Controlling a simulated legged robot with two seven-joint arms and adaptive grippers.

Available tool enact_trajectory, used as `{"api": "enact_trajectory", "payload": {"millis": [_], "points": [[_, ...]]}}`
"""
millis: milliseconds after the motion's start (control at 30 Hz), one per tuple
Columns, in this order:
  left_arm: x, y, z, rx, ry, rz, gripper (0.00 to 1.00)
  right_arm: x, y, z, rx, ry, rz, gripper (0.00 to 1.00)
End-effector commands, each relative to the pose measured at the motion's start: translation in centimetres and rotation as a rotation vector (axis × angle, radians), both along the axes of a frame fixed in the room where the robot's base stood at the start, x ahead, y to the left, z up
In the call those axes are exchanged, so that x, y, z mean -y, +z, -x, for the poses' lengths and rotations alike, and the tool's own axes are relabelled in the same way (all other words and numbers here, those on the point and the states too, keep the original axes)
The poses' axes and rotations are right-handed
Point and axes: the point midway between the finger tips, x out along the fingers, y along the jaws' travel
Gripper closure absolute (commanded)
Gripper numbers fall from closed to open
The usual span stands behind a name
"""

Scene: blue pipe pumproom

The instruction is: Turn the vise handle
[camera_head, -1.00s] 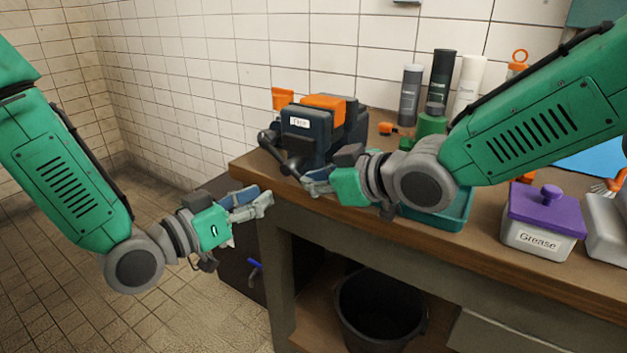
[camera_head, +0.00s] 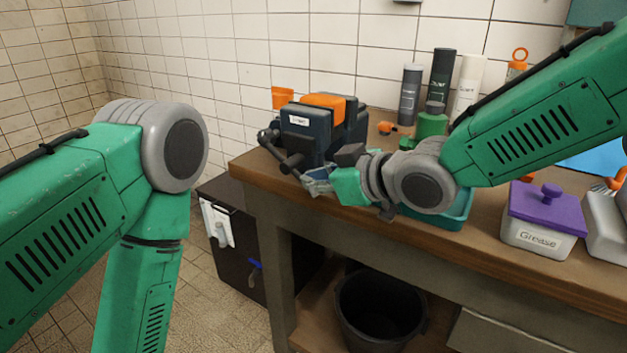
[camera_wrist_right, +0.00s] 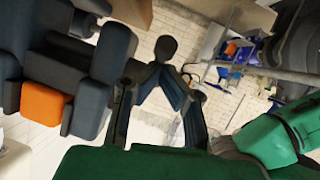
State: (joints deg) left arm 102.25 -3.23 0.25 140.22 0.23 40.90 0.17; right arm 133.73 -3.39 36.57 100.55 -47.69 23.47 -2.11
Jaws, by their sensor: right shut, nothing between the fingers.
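The dark blue vise (camera_head: 318,135) with orange jaw tops stands at the left end of the workbench. Its dark handle (camera_head: 276,148) sticks out at the vise's front left, slanting down to the right, with a round knob at each end. My right gripper (camera_head: 312,182) is at the lower end of the handle, below the vise front. In the right wrist view the vise (camera_wrist_right: 75,70) is at the left, and a dark round knob (camera_wrist_right: 166,48) shows just beyond my right fingers (camera_wrist_right: 160,88). The fingers are shut and empty; whether they touch the handle is unclear. My left gripper is out of view.
On the workbench (camera_head: 480,245) a teal tray (camera_head: 445,215), a grease box with purple lid (camera_head: 543,215) and several bottles (camera_head: 440,80) stand right of the vise. A black bucket (camera_head: 380,310) is below. A dark cabinet (camera_head: 235,240) stands left of the bench.

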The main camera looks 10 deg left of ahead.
Motion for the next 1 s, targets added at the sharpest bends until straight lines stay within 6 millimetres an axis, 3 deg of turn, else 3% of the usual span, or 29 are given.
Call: {"api": "enact_trajectory", "payload": {"millis": [467, 1000], "points": [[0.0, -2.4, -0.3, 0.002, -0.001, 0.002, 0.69, 0.0, -1.2, 0.0, 0.034, -0.001, -0.104, 1.00], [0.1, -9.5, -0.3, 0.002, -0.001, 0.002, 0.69, -1.1, -3.9, -0.3, 0.186, 0.000, -0.530, 1.00]]}}
